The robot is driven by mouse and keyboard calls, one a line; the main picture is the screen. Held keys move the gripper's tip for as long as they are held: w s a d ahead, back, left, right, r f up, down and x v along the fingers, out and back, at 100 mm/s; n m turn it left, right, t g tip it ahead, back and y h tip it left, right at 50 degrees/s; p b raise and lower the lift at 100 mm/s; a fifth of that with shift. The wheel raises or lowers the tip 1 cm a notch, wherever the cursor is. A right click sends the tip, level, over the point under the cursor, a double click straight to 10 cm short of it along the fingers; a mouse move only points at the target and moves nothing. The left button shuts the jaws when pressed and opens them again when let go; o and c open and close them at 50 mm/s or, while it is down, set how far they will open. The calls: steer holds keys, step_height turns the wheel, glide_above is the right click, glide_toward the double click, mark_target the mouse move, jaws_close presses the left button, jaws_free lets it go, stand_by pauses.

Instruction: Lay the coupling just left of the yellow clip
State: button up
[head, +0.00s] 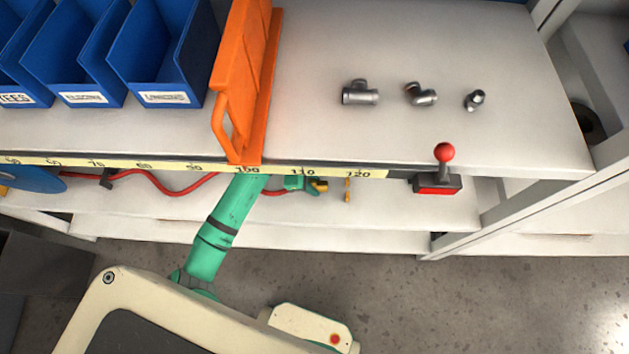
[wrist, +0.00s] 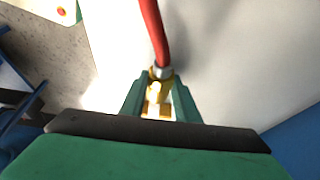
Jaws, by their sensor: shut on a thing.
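My gripper (head: 308,186) reaches under the bench top's front edge, over the lower shelf. Its green fingers (wrist: 160,100) are shut on the brass coupling (wrist: 158,87), which ends a red hose (wrist: 153,30) with a silver collar. In the head view a bit of the coupling (head: 320,186) shows at the fingertips, with the hose (head: 270,192) coming in from the left. The small yellow clip (head: 347,189) stands a short gap to the right of the coupling, apart from it. I cannot make out the clip in the wrist view. The fingers hide part of the coupling.
A yellow measuring strip (head: 200,168) runs along the bench edge above. An orange bracket (head: 240,85), blue bins (head: 160,55) and several grey pipe fittings (head: 360,93) stand on top. A red-knobbed lever (head: 443,170) is to the right. The shelf (head: 395,205) right of the clip looks clear.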

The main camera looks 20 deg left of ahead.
mark_target(312, 183)
steer(key=shift+d+f, duration=0.1)
steer(key=shift+f, duration=0.15)
steer(key=o, duration=1.2)
steer(key=shift+c, duration=0.2)
steer(key=v, duration=0.6)
steer(key=shift+w, duration=0.1)
steer(key=shift+r, duration=0.6)
steer(key=shift+a, duration=0.35)
steer(key=shift+s, duration=0.25)
